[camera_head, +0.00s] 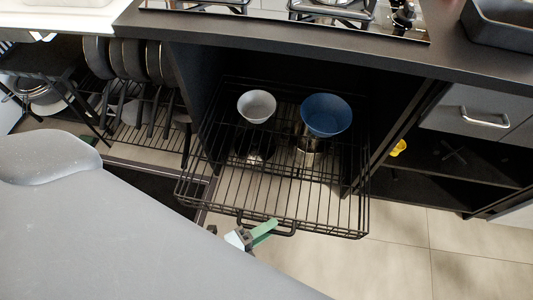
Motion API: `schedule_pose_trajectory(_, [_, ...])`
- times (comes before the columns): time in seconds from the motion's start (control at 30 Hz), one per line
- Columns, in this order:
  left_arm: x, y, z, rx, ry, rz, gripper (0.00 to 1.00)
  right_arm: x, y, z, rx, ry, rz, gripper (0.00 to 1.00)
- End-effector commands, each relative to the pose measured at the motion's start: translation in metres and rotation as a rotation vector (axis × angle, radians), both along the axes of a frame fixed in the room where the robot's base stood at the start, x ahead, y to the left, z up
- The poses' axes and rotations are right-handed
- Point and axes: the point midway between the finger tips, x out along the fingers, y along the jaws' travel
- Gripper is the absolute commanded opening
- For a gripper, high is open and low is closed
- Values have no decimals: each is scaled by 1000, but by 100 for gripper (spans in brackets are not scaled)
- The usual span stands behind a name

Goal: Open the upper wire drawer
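The upper wire drawer (300,190) is black and stands pulled well out of the dark cabinet under the hob. Its front handle (283,234) is a black wire loop at the middle of the front edge. My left gripper (264,231) is at this handle, its green fingers close together across the bar and seemingly shut on it. My grey arm hides part of the gripper's body. A white bowl (257,106) and a blue bowl (326,115) sit toward the drawer's back. My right gripper is not in view.
Metal pots (309,150) show through the wires below. A grey drawer (465,108) and open shelves with a yellow item (398,148) are at right. The tiled floor (400,255) at front right is clear.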

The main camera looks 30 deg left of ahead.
Motion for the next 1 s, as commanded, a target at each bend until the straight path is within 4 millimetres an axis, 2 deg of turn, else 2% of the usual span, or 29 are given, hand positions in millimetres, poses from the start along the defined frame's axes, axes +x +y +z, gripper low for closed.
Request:
schedule_pose_trajectory(0.27, [-2, 1, 0, 0, 1, 0, 32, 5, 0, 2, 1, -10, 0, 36])
schedule_pose_trajectory(0.7, [-54, 31, 9, 0, 2, 1, 32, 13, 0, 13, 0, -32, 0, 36])
schedule_pose_trajectory(1.0, [-68, 38, 11, 0, 0, 0, 32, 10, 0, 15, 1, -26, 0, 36])
